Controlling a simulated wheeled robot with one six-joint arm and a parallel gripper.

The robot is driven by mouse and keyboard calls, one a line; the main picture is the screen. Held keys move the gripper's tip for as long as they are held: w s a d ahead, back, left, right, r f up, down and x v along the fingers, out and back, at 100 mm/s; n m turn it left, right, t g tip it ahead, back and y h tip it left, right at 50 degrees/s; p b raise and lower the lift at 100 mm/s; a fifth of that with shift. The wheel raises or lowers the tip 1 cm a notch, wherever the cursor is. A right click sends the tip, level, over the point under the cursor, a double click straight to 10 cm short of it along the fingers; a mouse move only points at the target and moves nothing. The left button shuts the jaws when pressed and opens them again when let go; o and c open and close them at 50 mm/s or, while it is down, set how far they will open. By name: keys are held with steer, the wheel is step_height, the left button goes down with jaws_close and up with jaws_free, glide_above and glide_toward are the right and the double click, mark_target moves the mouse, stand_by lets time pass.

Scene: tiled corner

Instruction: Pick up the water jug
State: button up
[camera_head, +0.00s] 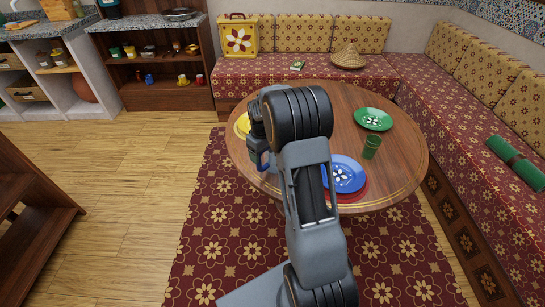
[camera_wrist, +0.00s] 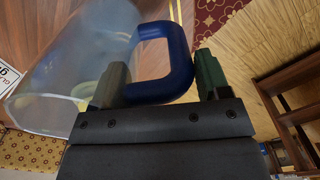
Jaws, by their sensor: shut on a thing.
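The water jug (camera_wrist: 70,65) is a large translucent vessel with a thick blue handle (camera_wrist: 180,50), seen tilted at the left of the wrist view. My gripper (camera_wrist: 158,78) is shut on the handle, with one finger at each side of its blue loop. In the head view, my gripper (camera_head: 263,150) is at the left part of the round wooden table (camera_head: 300,92), and a bit of the blue handle (camera_head: 265,161) shows there. My arm hides most of the jug in that view. I cannot tell whether its base touches the table.
A blue plate (camera_head: 346,175) on a red one lies right of my arm. A green cup (camera_head: 371,147) and a green plate (camera_head: 373,119) stand farther right. A yellow plate (camera_head: 243,123) is partly hidden. A corner bench (camera_head: 410,95) borders the table; wooden floor is free at left.

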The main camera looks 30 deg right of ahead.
steer(key=shift+r, duration=0.25)
steer(key=shift+r, duration=1.4)
steer(key=s+d+r, duration=0.6)
steer(key=s+r, duration=0.3)
steer(key=s, duration=0.3)
steer(key=shift+d+r+p, duration=0.25)
steer(key=shift+r+p, duration=0.15)
steer(key=shift+s, duration=0.15)
